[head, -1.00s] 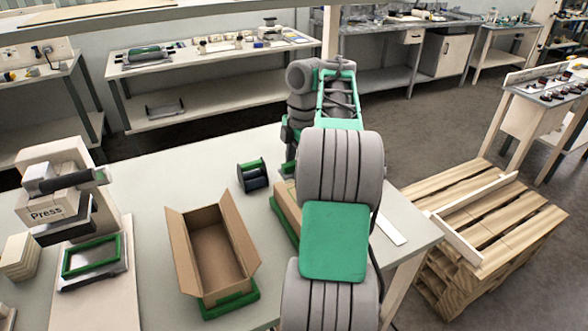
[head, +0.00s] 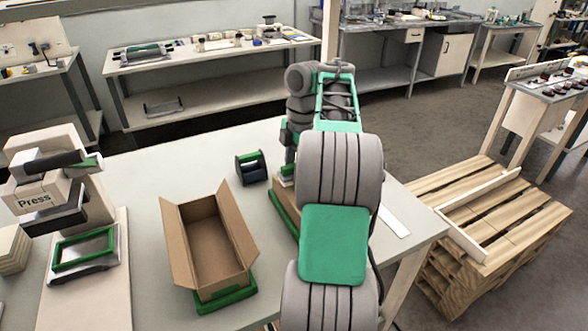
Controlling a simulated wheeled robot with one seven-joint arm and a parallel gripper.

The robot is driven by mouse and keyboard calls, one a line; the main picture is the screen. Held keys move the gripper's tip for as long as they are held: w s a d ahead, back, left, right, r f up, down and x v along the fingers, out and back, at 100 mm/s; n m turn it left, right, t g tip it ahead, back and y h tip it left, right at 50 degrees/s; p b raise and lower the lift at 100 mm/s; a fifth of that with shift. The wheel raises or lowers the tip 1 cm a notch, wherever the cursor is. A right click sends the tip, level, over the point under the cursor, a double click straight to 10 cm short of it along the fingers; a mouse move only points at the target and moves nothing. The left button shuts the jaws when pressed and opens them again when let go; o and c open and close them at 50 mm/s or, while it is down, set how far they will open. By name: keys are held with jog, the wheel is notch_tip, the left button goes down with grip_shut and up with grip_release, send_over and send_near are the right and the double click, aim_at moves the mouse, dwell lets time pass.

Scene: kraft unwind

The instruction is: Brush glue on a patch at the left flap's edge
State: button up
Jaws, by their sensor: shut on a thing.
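An open cardboard box (head: 217,250) stands on a green-edged base (head: 225,299) on the table, its flaps spread. Its left flap (head: 178,246) leans outward to the left. My gripper (head: 287,174) is at the far end of my arm, right of the box and apart from it, low over a second green-edged base (head: 283,212). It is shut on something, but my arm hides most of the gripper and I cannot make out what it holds. I cannot make out a glue patch on the left flap. No glue pot can be told for certain.
A black holder with green sides (head: 250,167) stands behind the box. A press (head: 47,194) with a green frame before it stands at the left. A white strip (head: 393,220) lies near the table's right edge. A wooden pallet (head: 500,220) is beyond that edge. Table between press and box is clear.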

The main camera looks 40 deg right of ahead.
jog(key=shift+f+b, duration=0.55)
dwell(0.4)
